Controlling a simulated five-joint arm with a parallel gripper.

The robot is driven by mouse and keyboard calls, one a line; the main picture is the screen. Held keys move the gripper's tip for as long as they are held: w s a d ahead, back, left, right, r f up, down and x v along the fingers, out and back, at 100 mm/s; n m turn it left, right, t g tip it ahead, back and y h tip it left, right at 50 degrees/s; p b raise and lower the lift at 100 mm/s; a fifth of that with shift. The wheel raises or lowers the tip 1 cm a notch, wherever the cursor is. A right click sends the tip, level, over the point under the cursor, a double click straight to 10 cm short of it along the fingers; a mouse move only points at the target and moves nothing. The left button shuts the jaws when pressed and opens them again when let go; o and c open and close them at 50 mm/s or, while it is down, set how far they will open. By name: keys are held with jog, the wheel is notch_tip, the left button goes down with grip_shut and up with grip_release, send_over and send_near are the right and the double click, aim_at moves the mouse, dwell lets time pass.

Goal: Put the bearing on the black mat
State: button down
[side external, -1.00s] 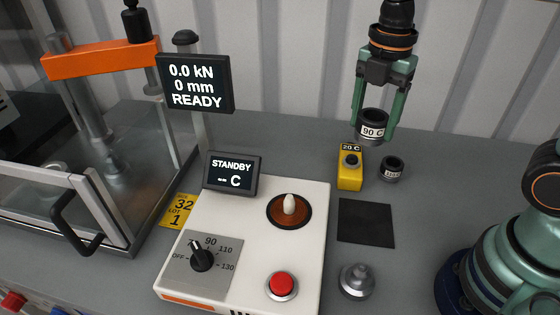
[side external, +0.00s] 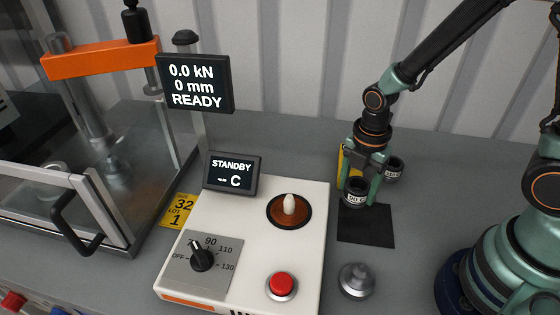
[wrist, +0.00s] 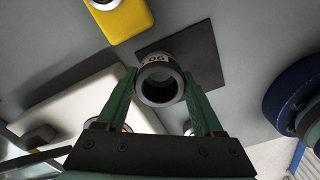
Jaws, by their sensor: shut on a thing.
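I cannot tell for sure whether the bearing touches the mat.
A second dark ring (side external: 394,169) stands behind the gripper. The yellow block (side external: 344,160) is partly hidden by my gripper. The white heater unit (side external: 250,215) with its red button is left of the mat. A grey metal part (side external: 357,281) stands in front of the mat.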

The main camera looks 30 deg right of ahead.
jog(key=shift+f, duration=1.5)
jog(key=shift+f, duration=0.1)
grip_release()
notch_tip(320, 180, up, 12)
jog(key=f, duration=0.1)
notch_tip(320, 180, up, 12)
jog(key=m+t, duration=0.5)
jog(key=m, duration=1.3)
send_over(355, 196)
jog(key=d, duration=0.6)
jog(key=shift+d+r+m+t, duration=0.15)
jog(key=shift+d+r+m, duration=0.1)
jog(key=shift+m, duration=0.5)
jog(key=shift+d+r+m+t, duration=0.1)
jog(key=shift+d+m+t, duration=0.1)
jog(key=shift+m, duration=0.55)
